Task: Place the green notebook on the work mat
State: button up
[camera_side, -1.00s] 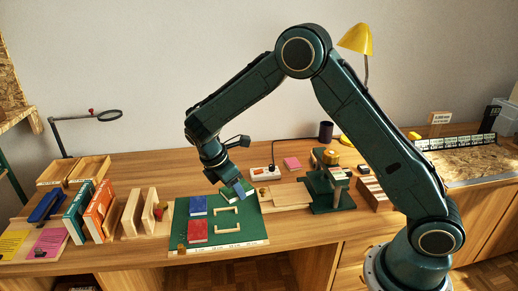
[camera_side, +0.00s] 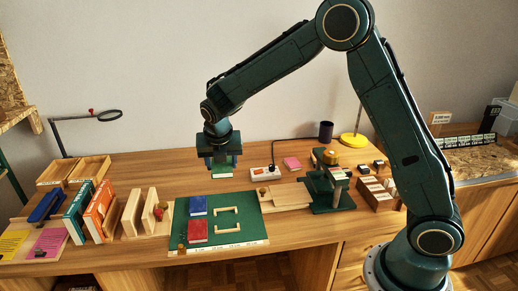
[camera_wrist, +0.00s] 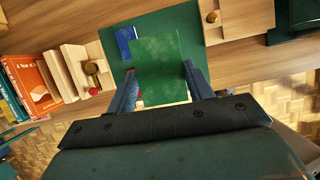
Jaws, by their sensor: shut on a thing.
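The green notebook (camera_wrist: 158,62) is held between the two blue fingers of my gripper (camera_wrist: 160,88) in the wrist view. In the side view my gripper (camera_side: 221,168) points down, with the notebook (camera_side: 222,173) showing as a small green and white shape beneath it. It appears raised, behind the mat's back edge as seen from the side. The green work mat (camera_side: 248,234) lies flat on the desk and partly shows in the wrist view (camera_wrist: 170,20). On its left part lie a blue notebook (camera_side: 198,205) and a red notebook (camera_side: 197,230). The held notebook hides some of the mat.
Two wooden brackets (camera_side: 228,231) lie on the mat's middle. Wooden dividers (camera_side: 132,212) and upright books (camera_side: 98,212) stand left. A wooden board (camera_side: 290,196) and dark green stand (camera_side: 328,190) are right. A power strip (camera_side: 264,173) lies behind. The mat's right part looks clear.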

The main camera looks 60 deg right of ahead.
jog(key=shift+r, duration=0.1)
send_over(226, 220)
jog(key=s+a, duration=0.1)
notch_tip(226, 220, down, 16)
jog(key=shift+r, duration=0.15)
dwell(0.4)
jog(key=shift+f, duration=2.15)
jog(key=shift+f, duration=0.15)
jog(key=o, duration=1)
